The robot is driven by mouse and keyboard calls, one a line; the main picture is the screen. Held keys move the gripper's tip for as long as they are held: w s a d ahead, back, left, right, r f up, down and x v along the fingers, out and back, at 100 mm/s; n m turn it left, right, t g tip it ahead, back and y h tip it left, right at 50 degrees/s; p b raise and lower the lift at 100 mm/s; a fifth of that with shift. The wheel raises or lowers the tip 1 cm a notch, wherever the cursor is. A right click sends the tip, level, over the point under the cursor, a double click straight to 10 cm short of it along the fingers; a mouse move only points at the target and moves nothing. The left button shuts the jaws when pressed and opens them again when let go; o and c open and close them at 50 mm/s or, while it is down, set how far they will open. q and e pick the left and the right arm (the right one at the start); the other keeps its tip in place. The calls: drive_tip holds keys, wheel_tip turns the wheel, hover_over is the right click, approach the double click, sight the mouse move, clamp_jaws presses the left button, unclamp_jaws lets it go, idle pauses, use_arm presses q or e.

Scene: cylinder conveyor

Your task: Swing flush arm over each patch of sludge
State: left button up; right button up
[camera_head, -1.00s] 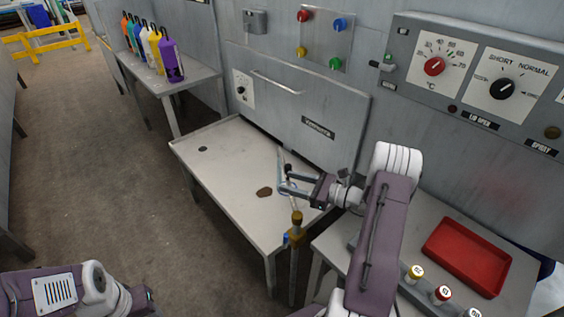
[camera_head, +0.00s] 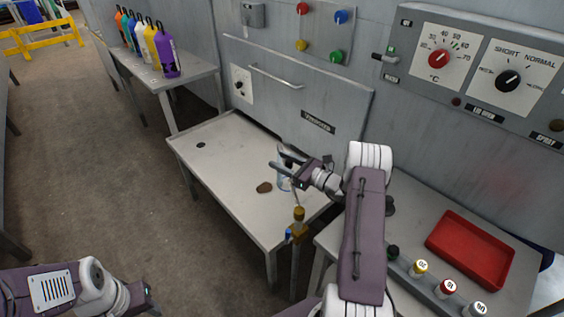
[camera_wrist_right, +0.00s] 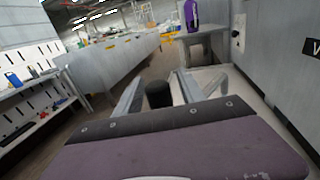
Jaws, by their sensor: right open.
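The pale worktop (camera_head: 215,170) has one brown sludge patch (camera_head: 264,187) on its front part. A brass valve post (camera_head: 299,214) stands at the worktop's front edge. A thin flush arm (camera_head: 295,194) rises from it toward my right gripper (camera_head: 277,157), which is open above the worktop, behind and right of the patch. A bluish, clear shape hangs below the fingers; I cannot tell what it is. In the right wrist view, a dark cylinder (camera_wrist_right: 158,94) lies between the spread fingers; contact is unclear. My left gripper (camera_head: 150,292) is at the lower left, its jaws unclear.
A small dark hole (camera_head: 201,145) is in the worktop's left part. A grey wall panel with a handle (camera_head: 275,77) stands behind it. A red tray (camera_head: 470,248) and several capped knobs are at the right. Several coloured bottles (camera_head: 165,52) stand on the left table.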

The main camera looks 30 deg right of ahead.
clamp_jaws()
idle(1.4)
